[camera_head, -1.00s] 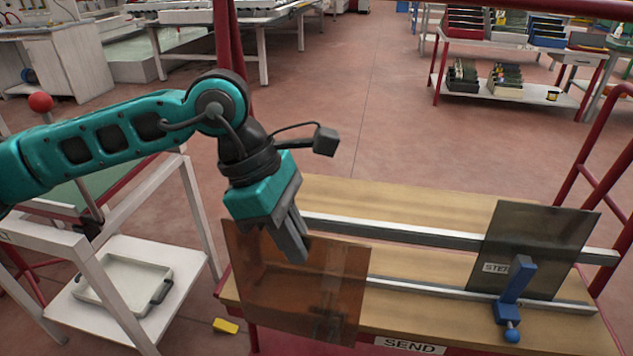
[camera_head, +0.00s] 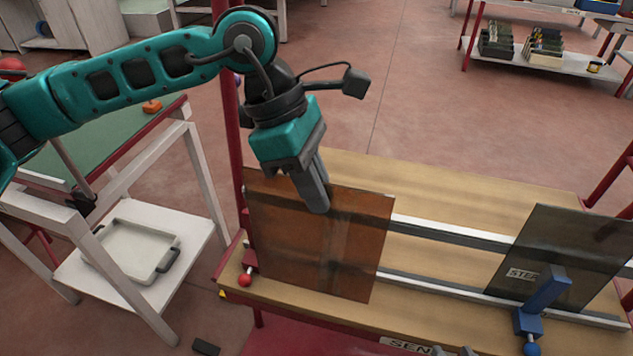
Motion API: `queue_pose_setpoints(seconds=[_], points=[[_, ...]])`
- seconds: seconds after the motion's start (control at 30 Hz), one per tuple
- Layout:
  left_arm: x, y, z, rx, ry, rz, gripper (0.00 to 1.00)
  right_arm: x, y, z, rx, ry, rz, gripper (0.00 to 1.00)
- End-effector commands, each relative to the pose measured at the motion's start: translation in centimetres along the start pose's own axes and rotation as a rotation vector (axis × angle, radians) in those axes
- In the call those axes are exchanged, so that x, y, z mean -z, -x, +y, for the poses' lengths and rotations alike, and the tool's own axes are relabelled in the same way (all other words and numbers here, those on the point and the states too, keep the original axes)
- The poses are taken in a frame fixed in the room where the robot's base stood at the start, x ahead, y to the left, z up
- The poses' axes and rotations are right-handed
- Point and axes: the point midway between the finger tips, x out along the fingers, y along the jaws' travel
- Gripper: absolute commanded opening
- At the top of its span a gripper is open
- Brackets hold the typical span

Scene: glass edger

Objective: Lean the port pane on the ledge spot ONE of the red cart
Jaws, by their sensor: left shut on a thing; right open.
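The brown, see-through pane (camera_head: 300,250), which I take for the port pane, is held upright by my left gripper (camera_head: 318,205), shut on its top edge. It stands at the left end of the wooden-decked red cart (camera_head: 465,240), in front of the cart's pale rails (camera_head: 440,232). I cannot tell whether its lower edge touches the deck or ledge. Spot markings under it are hidden. Two grey tips at the bottom edge appear to be my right gripper (camera_head: 453,351), open and empty.
A dark grey pane (camera_head: 570,240) leans at the cart's right, with a blue clamp (camera_head: 542,300) before it and a partly readable label. A red-knobbed clamp (camera_head: 247,278) is beside the brown pane's lower left. A white-legged table (camera_head: 205,185) stands left. The deck's middle is clear.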

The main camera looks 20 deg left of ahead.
Motion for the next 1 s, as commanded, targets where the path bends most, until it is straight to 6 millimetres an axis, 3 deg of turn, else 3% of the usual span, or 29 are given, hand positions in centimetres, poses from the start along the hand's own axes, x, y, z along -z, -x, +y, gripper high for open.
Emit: queue_pose_setpoints(seconds=[0.27, 0.67, 1.0], points=[[-0.1, -0.1, 0.8, 0.002, 0.003, -0.004, 0.00, -0.7, -0.3, -0.1, 0.003, -0.002, -0.009, 0.43], [-0.1, -0.3, 3.8, 0.002, 0.002, -0.005, 0.00, 0.5, -0.8, -0.2, 0.013, 0.012, 0.019, 0.43], [0.0, -0.4, 6.3, 0.002, 0.003, -0.005, 0.00, 0.0, -1.0, -0.3, 0.016, 0.011, 0.010, 0.43]])
